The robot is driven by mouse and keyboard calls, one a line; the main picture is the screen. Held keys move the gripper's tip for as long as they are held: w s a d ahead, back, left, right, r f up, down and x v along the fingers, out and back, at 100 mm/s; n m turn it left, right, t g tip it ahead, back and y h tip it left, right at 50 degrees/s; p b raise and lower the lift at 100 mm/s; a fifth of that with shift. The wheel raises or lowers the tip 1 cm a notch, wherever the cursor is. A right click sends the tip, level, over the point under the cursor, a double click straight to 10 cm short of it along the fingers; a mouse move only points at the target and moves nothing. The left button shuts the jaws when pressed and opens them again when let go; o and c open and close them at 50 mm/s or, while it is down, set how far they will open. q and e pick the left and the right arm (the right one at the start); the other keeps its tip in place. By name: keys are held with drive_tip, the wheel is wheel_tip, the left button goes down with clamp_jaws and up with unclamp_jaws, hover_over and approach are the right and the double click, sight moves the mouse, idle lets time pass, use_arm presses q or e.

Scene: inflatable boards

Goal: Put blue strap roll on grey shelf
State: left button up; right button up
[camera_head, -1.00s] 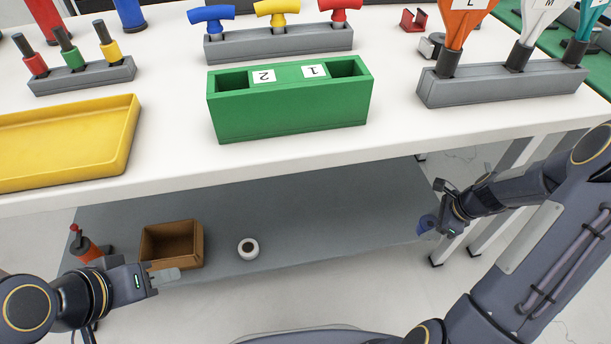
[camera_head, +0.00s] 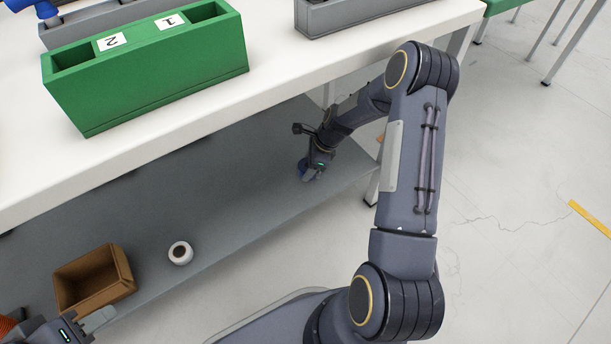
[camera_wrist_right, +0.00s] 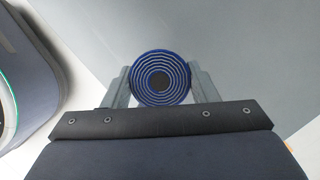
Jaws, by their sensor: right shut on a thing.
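The blue strap roll (camera_wrist_right: 160,78) shows end-on in the right wrist view, with dark blue and pale rings. It sits between the two grey fingers of my right gripper (camera_wrist_right: 161,88), which is shut on it. In the head view the roll (camera_head: 304,170) is a small blue patch at my right gripper (camera_head: 312,173). They are over the right part of the grey shelf (camera_head: 235,165), under the white table. I cannot tell whether the roll touches the shelf. My left gripper (camera_head: 98,322) is at the lower left edge, by the brown box; its finger opening is unclear.
A brown open box (camera_head: 95,280) and a white roll (camera_head: 180,253) stand on the shelf's left part. A green two-slot block (camera_head: 150,75) is on the white tabletop (camera_head: 300,70) above. The shelf between the white roll and my right gripper is clear.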

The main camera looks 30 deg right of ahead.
drive_tip(key=b+x, duration=0.1)
drive_tip(key=x, duration=0.1)
drive_tip(key=d+b+x, duration=0.1)
drive_tip(key=b+x, duration=0.1)
drive_tip(key=shift+a+f, duration=0.1)
drive_tip(key=shift+f, duration=0.25)
drive_tip(key=shift+r, duration=0.2)
drive_tip(key=shift+f, duration=0.2)
drive_tip(key=o, duration=1)
drive_tip(key=p+v, duration=0.4)
drive_tip(key=v, duration=0.3)
drive_tip(key=shift+r, duration=0.4)
drive_tip(key=shift+s, duration=0.1)
